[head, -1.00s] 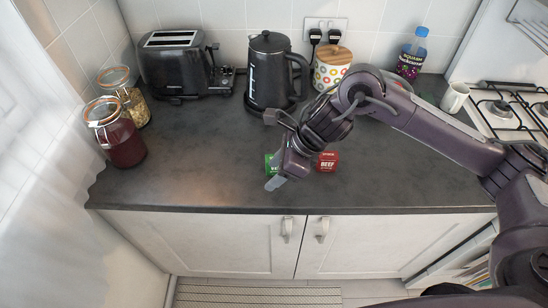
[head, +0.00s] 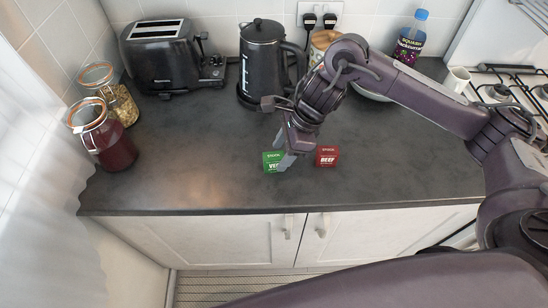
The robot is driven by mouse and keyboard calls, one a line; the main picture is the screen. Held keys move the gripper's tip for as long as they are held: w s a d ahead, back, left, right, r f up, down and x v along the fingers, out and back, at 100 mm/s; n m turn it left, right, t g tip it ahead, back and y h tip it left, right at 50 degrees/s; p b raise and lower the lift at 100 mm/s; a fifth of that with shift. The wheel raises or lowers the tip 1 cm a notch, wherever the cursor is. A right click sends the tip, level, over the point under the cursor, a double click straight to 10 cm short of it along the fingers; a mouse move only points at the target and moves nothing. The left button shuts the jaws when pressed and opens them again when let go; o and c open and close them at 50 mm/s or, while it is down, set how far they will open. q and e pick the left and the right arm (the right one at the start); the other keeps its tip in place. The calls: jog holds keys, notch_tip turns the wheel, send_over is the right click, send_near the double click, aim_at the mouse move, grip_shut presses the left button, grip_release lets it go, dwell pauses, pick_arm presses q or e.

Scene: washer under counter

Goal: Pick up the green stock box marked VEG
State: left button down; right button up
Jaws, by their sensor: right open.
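The small green stock box marked VEG (head: 271,162) stands on the dark worktop near its front edge. My right gripper (head: 284,157) reaches in from the right and points down at the box. Its fingers are open, and one of them overlaps the right side of the box in the picture. I cannot tell whether it touches. The box's right part is partly hidden by that finger. A red box marked BEEF (head: 327,156) stands just to the right of the gripper. My left gripper is not in view.
A black kettle (head: 262,65) and a toaster (head: 160,55) stand at the back. Two glass jars, one red (head: 104,140) and one with pale contents (head: 118,98), are at the left. The left front worktop is clear.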

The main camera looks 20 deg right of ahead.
aim_at(275, 155)
jog(key=shift+w+a+f+p, duration=0.25)
jog(key=shift+a+f, duration=0.15)
jog(key=shift+f, duration=0.15)
jog(key=shift+w+a+f+p, duration=0.2)
jog(key=shift+a+f, duration=0.2)
jog(key=shift+f, duration=0.15)
jog(key=shift+s+a+f, duration=0.1)
jog(key=shift+a+f, duration=0.05)
jog(key=shift+f, duration=0.35)
jog(key=c, duration=1.1)
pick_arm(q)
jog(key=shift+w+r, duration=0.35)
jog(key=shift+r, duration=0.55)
pick_arm(e)
jog(key=shift+r, duration=0.1)
